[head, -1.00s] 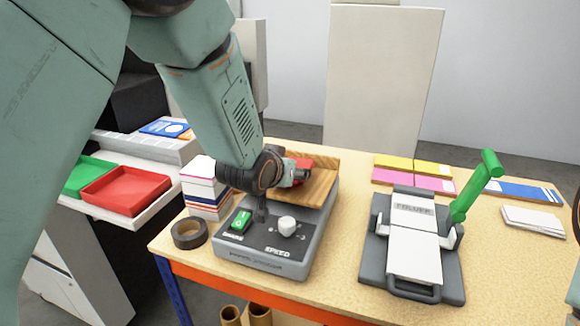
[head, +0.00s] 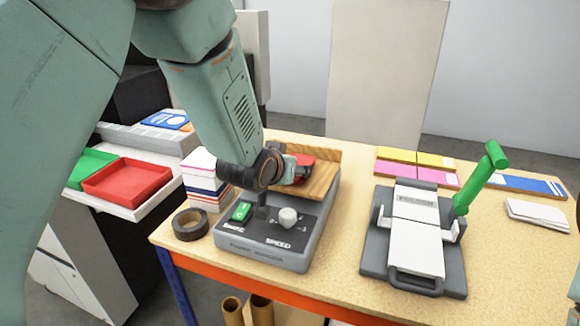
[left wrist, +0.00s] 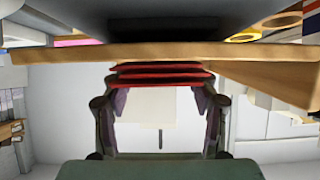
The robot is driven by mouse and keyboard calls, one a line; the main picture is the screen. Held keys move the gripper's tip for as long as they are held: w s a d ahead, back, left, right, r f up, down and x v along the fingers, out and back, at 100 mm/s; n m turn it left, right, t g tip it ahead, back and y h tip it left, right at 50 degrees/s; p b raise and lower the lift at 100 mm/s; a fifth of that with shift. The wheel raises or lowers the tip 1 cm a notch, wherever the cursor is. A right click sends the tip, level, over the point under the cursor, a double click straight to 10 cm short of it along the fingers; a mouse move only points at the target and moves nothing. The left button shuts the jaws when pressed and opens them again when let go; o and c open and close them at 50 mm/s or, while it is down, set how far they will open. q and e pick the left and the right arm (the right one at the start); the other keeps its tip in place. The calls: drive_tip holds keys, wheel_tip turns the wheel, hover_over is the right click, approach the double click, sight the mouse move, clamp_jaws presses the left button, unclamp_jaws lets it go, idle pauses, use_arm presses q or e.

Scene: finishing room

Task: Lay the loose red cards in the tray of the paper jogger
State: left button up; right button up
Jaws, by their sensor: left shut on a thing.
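The paper jogger (head: 262,240) is a grey machine with a green switch and a white speed knob, standing at the left of the workbench. Its wooden tray (head: 322,184) with a raised back wall sits on top. My left gripper (left wrist: 160,82) is shut on the red cards (left wrist: 160,72). In the head view the red cards (head: 305,170) show over the tray, partly hidden by the gripper and wrist. In the wrist view, which looks upside down, the cards' edges lie close against the tray edge (left wrist: 100,53); I cannot tell whether they touch it.
Left of the jogger are a card stack (head: 203,178) and a tape roll (head: 190,224). A creaser (head: 416,240) with a green lever stands right. Coloured card piles (head: 420,158) lie behind it. A red bin (head: 127,180) and green bin (head: 88,166) sit left.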

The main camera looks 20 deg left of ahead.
use_arm(q)
drive_tip(key=shift+s+a, duration=0.1)
drive_tip(key=o, duration=0.9)
drive_tip(key=shift+a+r, duration=0.1)
drive_tip(key=shift+a, duration=0.05)
drive_tip(key=o, duration=0.4)
drive_tip(key=shift+d, duration=0.2)
drive_tip(key=shift+s+a, duration=0.1)
drive_tip(key=shift+a, duration=0.05)
drive_tip(key=v, duration=1.1)
drive_tip(key=shift+s+r, duration=0.25)
drive_tip(key=shift+s, duration=0.05)
drive_tip(key=shift+s, duration=0.1)
